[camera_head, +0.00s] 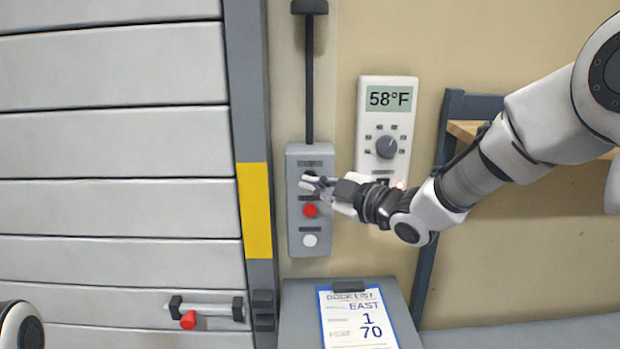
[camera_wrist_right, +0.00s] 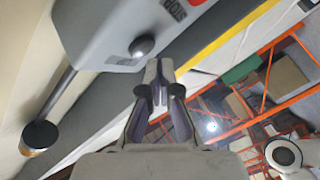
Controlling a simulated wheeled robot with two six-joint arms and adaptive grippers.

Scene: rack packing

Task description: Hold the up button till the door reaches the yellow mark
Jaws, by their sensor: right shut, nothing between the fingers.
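The grey control box (camera_head: 294,232) is on the wall right of the door, with a red button (camera_head: 310,210) and a white button (camera_head: 310,240). A dark button (camera_wrist_right: 142,46) at its top shows in the wrist view. My right gripper (camera_head: 306,182) is shut and empty, its tips in front of the box's upper part, close to the dark button; I cannot tell whether they touch it. The grey slatted door (camera_head: 110,145) fills the left, its lower edge out of view. The yellow mark (camera_head: 255,210) is on the door's side post. My left gripper is out of view.
A thermostat (camera_head: 388,92) reading 58°F is right of the box, behind my right forearm. A clipboard (camera_head: 358,318) lies on a grey ledge below. The door has a handle (camera_head: 205,310) with a red knob. Orange racking (camera_wrist_right: 262,70) shows in the wrist view.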

